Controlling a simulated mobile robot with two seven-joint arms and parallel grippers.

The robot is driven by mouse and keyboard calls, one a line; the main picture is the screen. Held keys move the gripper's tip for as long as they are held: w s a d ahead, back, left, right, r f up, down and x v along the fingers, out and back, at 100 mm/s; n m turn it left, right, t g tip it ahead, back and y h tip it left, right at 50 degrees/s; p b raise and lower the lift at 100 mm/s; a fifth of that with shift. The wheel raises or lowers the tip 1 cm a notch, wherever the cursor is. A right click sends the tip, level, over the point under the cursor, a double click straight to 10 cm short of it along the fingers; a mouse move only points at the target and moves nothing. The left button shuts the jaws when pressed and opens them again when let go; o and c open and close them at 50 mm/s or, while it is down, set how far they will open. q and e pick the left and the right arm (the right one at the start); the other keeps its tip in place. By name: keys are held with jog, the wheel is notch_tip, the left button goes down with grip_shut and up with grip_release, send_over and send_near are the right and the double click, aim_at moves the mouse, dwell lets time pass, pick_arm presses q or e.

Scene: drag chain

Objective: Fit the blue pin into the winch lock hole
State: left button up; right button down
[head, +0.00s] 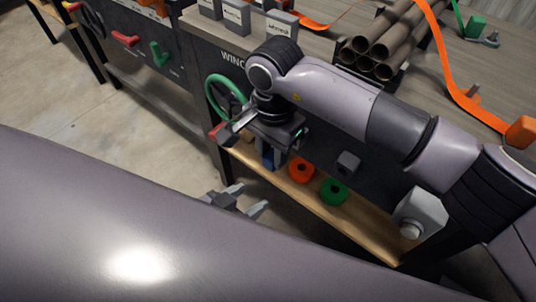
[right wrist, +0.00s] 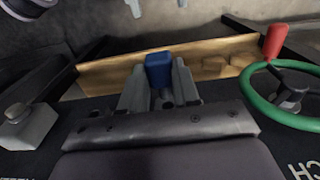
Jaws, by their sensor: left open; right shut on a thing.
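The blue pin (head: 268,159) is held between the fingers of my right gripper (head: 275,148), in front of the dark winch panel (head: 225,77). In the right wrist view the blue pin's block-shaped end (right wrist: 158,70) shows between the two grey fingers of my right gripper (right wrist: 159,88). The rest of the pin is hidden. My left gripper (head: 240,199) is open and empty, lower and to the left of the right gripper in the head view.
A green handwheel (head: 224,98) with a red handle sits beside the right gripper. A grey block (head: 420,213) juts from the panel. Stacked pipes (head: 385,47) lie on the bench top.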

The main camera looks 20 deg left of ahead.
dwell(0.7)
jog(key=shift+b, duration=0.3)
dwell(0.4)
jog(key=shift+b, duration=0.45)
dwell(0.4)
dwell(0.3)
jog(key=shift+d, duration=0.1)
jog(key=shift+w, duration=0.15)
jog(key=shift+w+d+b, duration=0.35)
jog(key=shift+w+b, duration=0.4)
jog(key=shift+b, duration=0.05)
